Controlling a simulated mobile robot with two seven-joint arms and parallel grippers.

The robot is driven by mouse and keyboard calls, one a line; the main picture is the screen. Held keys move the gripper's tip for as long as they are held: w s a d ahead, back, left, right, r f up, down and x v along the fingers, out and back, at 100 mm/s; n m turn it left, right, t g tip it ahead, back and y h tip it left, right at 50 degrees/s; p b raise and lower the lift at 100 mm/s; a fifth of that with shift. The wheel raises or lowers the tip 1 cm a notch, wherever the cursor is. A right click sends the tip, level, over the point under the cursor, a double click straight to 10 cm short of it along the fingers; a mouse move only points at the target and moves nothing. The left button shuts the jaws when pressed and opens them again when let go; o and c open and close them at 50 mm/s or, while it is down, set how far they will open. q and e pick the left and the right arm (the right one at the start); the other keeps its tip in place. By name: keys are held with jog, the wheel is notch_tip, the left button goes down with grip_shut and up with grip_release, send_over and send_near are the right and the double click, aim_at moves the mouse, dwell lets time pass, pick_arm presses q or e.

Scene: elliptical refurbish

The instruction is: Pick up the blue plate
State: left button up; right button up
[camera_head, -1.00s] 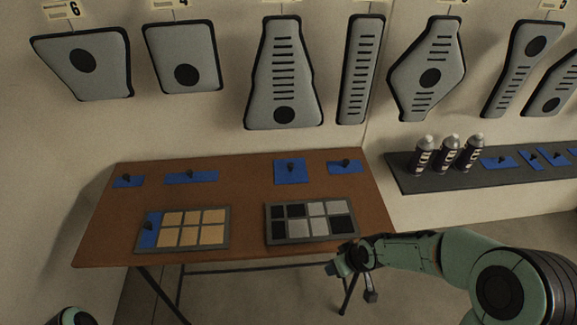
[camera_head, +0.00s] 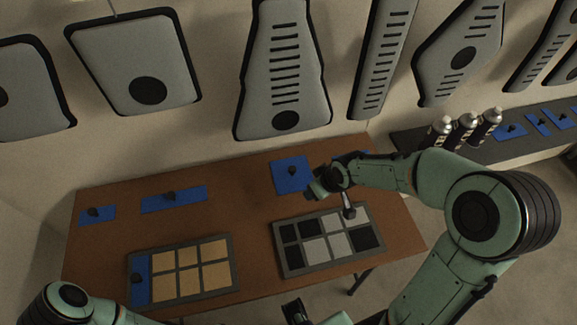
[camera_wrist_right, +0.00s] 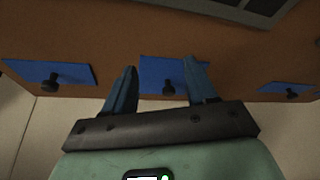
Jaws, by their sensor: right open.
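Several blue plates with black knobs lie along the back of the brown table. A square blue plate (camera_head: 283,180) is right by my right gripper (camera_head: 311,190) in the head view. In the right wrist view, the open fingers of my right gripper (camera_wrist_right: 158,88) appear on either side of a blue plate (camera_wrist_right: 152,76) and its knob, with nothing between them; contact cannot be told. Other blue plates are a long one (camera_head: 173,199), a small one (camera_head: 97,216) and one (camera_head: 350,156) partly hidden by my right arm. A dark end piece at the bottom, probably my left gripper (camera_head: 296,312), is cut off.
A tray with tan squares (camera_head: 236,262) also holds a blue plate (camera_head: 141,283). A tray with black and grey squares (camera_head: 280,262) lies in front of my right gripper. Spray cans (camera_head: 463,132) stand on a dark shelf at right. Grey panels (camera_head: 285,75) hang on the wall.

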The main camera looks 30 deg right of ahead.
aim_at(292, 168)
jog(key=w, duration=0.4)
jog(key=w+a+p, duration=0.1)
jog(key=w, duration=0.1)
jog(key=shift+w, duration=0.3)
jog(key=w, duration=0.1)
jog(key=w+p, duration=0.1)
jog(key=shift+w+a+r, duration=0.1)
jog(key=shift+w+a, duration=0.2)
jog(key=shift+w, duration=0.05)
jog(key=x, duration=0.2)
jog(key=shift+w+f, duration=0.25)
jog(key=shift+w, duration=0.1)
jog(key=shift+w+f, duration=0.1)
jog(key=shift+f, duration=0.2)
pick_arm(q)
jog(key=shift+w+r, duration=0.3)
jog(key=shift+r, duration=0.35)
jog(key=shift+w+r, duration=0.3)
jog(key=shift+r, duration=0.3)
pick_arm(e)
jog(key=c, duration=0.9)
